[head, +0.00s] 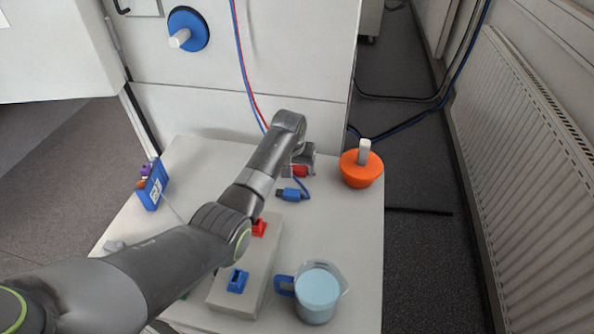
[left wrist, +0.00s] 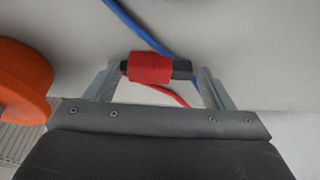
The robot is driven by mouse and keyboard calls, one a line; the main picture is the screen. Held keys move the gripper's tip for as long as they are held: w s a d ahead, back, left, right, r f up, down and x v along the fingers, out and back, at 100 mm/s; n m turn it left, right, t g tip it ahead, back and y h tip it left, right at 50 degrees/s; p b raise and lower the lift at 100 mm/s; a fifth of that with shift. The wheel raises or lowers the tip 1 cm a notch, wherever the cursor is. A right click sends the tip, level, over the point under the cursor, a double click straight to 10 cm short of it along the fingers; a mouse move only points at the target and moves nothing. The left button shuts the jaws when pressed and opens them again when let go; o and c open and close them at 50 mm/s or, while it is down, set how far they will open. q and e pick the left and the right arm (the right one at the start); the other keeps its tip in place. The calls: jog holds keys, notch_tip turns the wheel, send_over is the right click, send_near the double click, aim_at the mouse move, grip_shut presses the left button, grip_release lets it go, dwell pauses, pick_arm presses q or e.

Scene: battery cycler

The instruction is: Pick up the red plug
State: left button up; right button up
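The red plug (head: 300,171) lies near the far right part of the table, partly hidden by my left gripper (head: 304,160). In the left wrist view the red plug (left wrist: 151,68) with dark ends sits crosswise between the two fingertips of the left gripper (left wrist: 158,76). The fingers are spread wide, one beyond each end of the plug. A narrow gap seems to show at the right finger; contact at the left finger is unclear. A red cable runs from under the plug. My right gripper is not in view.
A blue plug (head: 290,194) lies just in front of the gripper. An orange object with a pale handle (head: 361,170) stands to its right. A grey block (head: 223,294) with red and blue sockets and a jug (head: 317,292) are nearer. A blue box (head: 152,187) stands left.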

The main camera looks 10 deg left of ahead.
aim_at(295, 168)
pick_arm(q)
jog(key=c, duration=0.7)
jog(key=shift+r, duration=0.1)
notch_tip(295, 168, up, 10)
